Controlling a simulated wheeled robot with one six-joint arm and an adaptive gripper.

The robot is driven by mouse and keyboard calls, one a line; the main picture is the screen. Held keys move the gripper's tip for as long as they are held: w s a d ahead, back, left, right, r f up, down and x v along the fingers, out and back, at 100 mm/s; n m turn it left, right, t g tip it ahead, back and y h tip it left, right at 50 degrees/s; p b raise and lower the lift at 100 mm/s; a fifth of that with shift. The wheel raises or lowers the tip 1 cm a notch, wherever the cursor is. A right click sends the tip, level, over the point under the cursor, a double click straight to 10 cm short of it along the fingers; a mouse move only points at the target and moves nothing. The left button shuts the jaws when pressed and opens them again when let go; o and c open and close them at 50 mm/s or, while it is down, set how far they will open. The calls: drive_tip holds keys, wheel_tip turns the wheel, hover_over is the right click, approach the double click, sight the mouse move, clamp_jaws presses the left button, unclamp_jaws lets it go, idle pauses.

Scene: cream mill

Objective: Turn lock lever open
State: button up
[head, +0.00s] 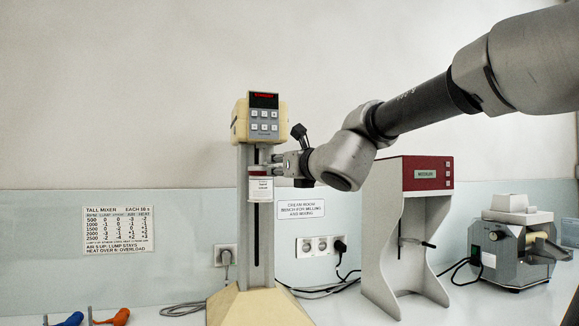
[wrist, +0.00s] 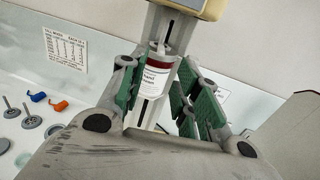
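The tall mixer has a cream head (head: 262,122) with a red display, on a pale column (head: 243,215). A white labelled cylinder with a dark red band (head: 260,188) sits at the column's front, below the head. It also shows in the wrist view (wrist: 157,78). My gripper (head: 272,168) is at the cylinder's height. In the wrist view its green-padded fingers (wrist: 158,90) are apart, one on each side of the cylinder; contact cannot be told. A black knob-like part (head: 299,131) shows above my gripper; whose it is I cannot tell. No lock lever is clearly identifiable.
A red-topped stand (head: 427,173) with a black-handled rod (head: 418,242) is to the right, with a grey mill (head: 515,250) beyond it. Orange (wrist: 58,104) and blue (wrist: 37,97) tools and metal discs lie at left. Cables trail on the bench behind.

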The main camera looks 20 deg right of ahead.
drive_tip(key=s, duration=0.2)
drive_tip(key=s+d, duration=0.1)
drive_tip(key=s, duration=0.2)
